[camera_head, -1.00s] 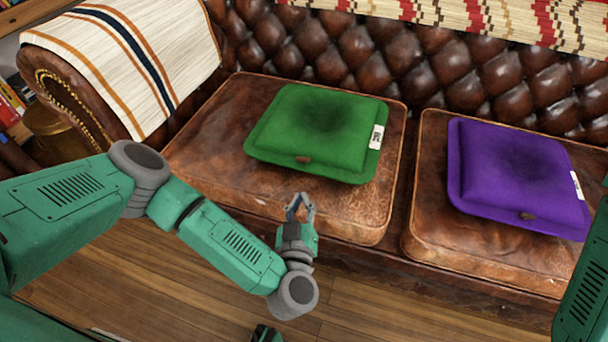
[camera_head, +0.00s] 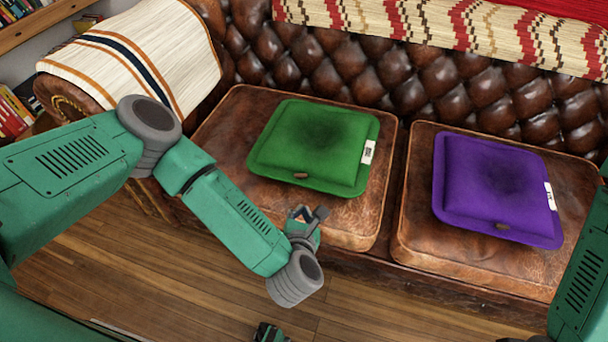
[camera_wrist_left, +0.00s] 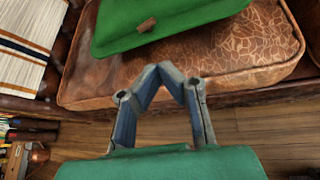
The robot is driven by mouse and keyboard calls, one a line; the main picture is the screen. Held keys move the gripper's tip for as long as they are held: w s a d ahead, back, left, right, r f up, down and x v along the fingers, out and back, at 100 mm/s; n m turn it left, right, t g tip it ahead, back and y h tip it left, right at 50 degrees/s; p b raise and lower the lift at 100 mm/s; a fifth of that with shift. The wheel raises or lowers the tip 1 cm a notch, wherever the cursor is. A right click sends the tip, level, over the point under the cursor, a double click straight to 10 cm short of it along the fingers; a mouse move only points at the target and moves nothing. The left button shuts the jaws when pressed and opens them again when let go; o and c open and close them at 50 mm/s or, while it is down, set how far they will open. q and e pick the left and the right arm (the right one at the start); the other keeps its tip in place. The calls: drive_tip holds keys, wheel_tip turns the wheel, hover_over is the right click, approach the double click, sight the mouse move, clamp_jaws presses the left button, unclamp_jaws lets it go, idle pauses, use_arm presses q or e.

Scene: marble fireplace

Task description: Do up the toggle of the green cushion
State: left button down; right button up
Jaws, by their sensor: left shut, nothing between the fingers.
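The green cushion (camera_head: 318,143) lies flat on the left leather seat (camera_head: 225,150). Its brown toggle (camera_head: 301,175) sits near its front edge and also shows in the left wrist view (camera_wrist_left: 146,25); whether a loop is around it is too small to tell. My left gripper (camera_head: 308,212) is in front of the cushion, above the seat's front edge and apart from the toggle. In the left wrist view its fingertips (camera_wrist_left: 158,68) meet with nothing between them. My right gripper cannot be made out; part of my right arm shows at the right edge of the head view.
A purple cushion (camera_head: 495,185) with its own brown toggle (camera_head: 502,226) lies on the right seat. A striped throw (camera_head: 140,55) covers the left armrest, and a patterned blanket (camera_head: 450,25) hangs over the tufted backrest. The wooden floor in front is largely clear.

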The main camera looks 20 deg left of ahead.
use_arm(q)
drive_tip(key=n, duration=0.3)
drive_tip(key=b, duration=0.3)
approach(304, 178)
drive_tip(key=shift+n+g, duration=0.4)
drive_tip(key=w+f, duration=0.2)
drive_tip(key=f, duration=0.1)
drive_tip(key=shift+w+a+f, duration=0.15)
drive_tip(key=shift+w+f, duration=0.15)
drive_tip(key=w, duration=0.2)
drive_tip(key=shift+w+a, duration=0.25)
drive_tip(key=shift+a, duration=0.05)
drive_tip(key=shift+w+a, duration=0.15)
drive_tip(key=shift+w, duration=0.6)
